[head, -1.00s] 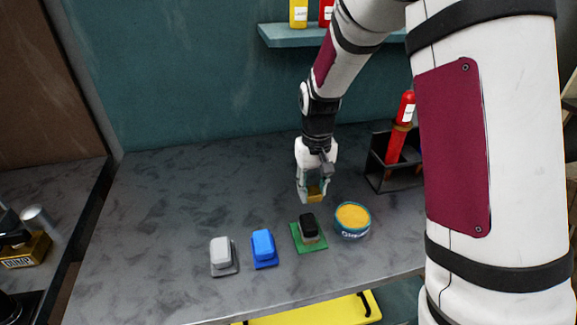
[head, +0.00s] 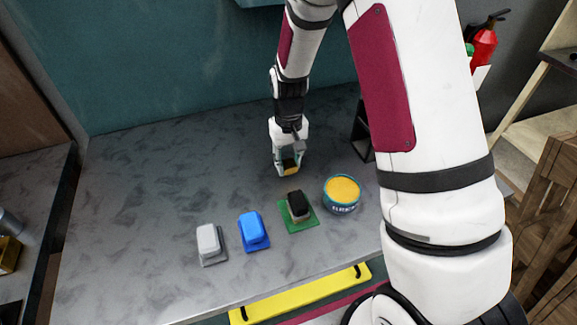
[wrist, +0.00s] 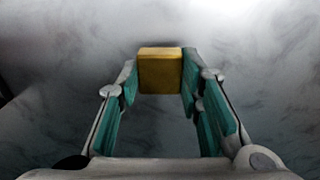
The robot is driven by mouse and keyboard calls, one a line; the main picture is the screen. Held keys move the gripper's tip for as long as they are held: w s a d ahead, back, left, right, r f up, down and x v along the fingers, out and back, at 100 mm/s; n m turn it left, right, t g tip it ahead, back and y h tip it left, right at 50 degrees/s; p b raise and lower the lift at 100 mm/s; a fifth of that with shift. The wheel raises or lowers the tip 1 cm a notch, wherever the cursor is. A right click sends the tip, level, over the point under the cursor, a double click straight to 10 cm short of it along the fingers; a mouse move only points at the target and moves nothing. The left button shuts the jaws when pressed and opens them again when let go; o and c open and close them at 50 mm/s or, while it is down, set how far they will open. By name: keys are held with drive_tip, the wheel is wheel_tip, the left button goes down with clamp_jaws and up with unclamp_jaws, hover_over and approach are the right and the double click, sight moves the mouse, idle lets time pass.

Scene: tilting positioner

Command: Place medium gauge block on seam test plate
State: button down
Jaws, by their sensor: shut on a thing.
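My gripper (head: 289,167) is shut on a small yellow-gold block (wrist: 160,70), held between its teal-padded fingertips in the wrist view. The block appears as a yellow spot (head: 291,171) in the head view, behind the green plate; I cannot tell its height above the bench. The green plate (head: 287,223) carries a black-topped piece. A blue plate with a blue block (head: 250,226) and a grey plate with a light grey block (head: 208,238) stand to its left. No label shows which is the seam test plate.
A round tub with a yellow top (head: 342,189) stands right of the green plate. A dark holder (head: 362,135) is behind it, partly hidden by my arm. The grey bench (head: 150,190) is clear at left and back. A yellow handled piece (head: 305,293) is below the front edge.

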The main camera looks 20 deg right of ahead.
drive_tip(key=shift+f, duration=1.25)
drive_tip(key=shift+f, duration=0.1)
drive_tip(key=c, duration=1.1)
unclamp_jaws()
